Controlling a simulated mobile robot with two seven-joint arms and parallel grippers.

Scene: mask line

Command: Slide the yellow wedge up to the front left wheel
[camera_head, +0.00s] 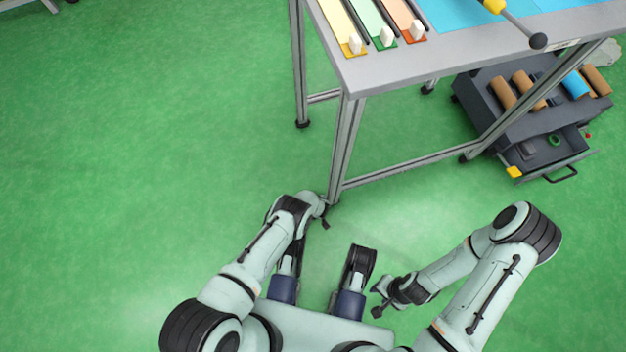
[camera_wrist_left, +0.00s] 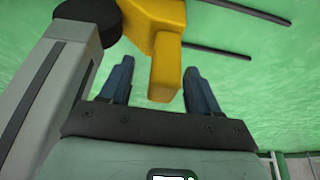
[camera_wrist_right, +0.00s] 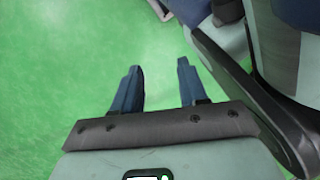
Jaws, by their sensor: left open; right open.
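The yellow wedge (camera_wrist_left: 166,25) shows in the left wrist view, with a block-like part reaching down between the fingers of my left gripper (camera_wrist_left: 157,75). That gripper is open, with a finger on either side of the block. A round black wheel or foot (camera_wrist_left: 88,18) is just left of the wedge; I cannot tell whether they touch. In the head view my left gripper (camera_head: 325,218) is low by the foot of the near table leg, and my arm hides the wedge. My right gripper (camera_wrist_right: 161,75) is open and empty above the green floor; the head view also shows it (camera_head: 379,300).
The workbench (camera_head: 390,70) stands ahead on metal legs, its near leg (camera_head: 345,150) close to my left gripper. A dark drawer cart (camera_head: 490,105) with brown rolls and an open drawer is under it at right. Green floor is clear at left.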

